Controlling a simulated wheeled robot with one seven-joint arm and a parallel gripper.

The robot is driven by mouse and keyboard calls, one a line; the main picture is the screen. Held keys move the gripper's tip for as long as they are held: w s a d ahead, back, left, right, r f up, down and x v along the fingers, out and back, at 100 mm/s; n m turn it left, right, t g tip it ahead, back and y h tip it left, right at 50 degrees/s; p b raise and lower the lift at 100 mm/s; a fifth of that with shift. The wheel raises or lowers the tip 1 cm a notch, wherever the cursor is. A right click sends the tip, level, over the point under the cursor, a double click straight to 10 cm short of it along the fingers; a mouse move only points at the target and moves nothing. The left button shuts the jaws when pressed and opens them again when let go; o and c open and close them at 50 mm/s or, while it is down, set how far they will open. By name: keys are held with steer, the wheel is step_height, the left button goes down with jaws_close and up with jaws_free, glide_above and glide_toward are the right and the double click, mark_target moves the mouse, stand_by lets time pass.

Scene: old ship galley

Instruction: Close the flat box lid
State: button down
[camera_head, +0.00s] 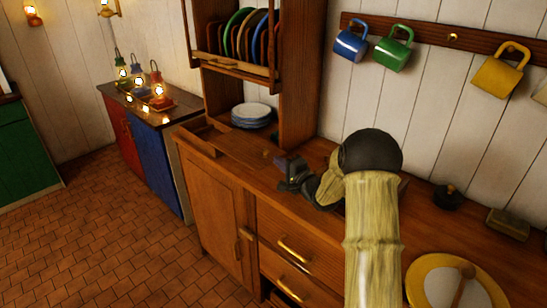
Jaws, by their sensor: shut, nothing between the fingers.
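A low wooden shape with a raised rim (201,142) lies at the left end of the wooden counter. It looks like a flat open box or tray, but I cannot make out a separate lid. My gripper (270,157) is low over the counter, just right of this shape, pointing left. It is shut and empty. I cannot tell whether it touches the wood. My arm hides part of the counter behind and right of the gripper.
Stacked plates (252,113) stand below the plate rack (236,65). Mugs (393,49) hang from a wall rail. A yellow-rimmed plate (417,285) with a wooden spoon lies at front right. Lit lanterns (158,92) stand on the left cabinet. The tiled floor (110,215) is clear.

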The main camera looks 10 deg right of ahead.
mark_target(268, 153)
steer(key=shift+x, duration=1.9)
